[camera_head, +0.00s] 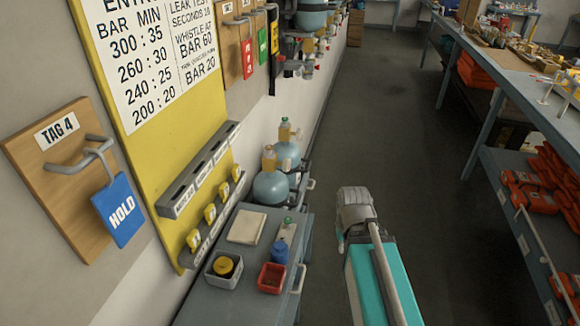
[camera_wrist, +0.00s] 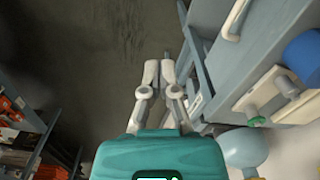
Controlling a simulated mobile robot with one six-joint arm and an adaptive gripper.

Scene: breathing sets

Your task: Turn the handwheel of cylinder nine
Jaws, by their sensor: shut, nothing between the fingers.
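Two rounded blue-grey cylinders stand against the left wall in the head view: a nearer cylinder (camera_head: 270,188) and a farther cylinder (camera_head: 287,155). More rounded cylinders (camera_head: 312,20) stand farther back along the wall. I cannot read any number on them, so I cannot tell which is cylinder nine, and no handwheel is clear. My gripper (camera_wrist: 160,78) is shut and empty in the wrist view, over dark floor beside a grey-blue bench. A pale blue rounded body (camera_wrist: 245,147) lies at that view's lower right, apart from the fingers.
A grey cabinet (camera_head: 225,285) with a red tray (camera_head: 271,278) and a small blue bottle (camera_head: 279,250) is at the lower left. A blue HOLD tag (camera_head: 119,210) hangs on the wall. Shelving with orange items (camera_head: 540,200) lines the right. The aisle floor (camera_head: 385,100) is clear.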

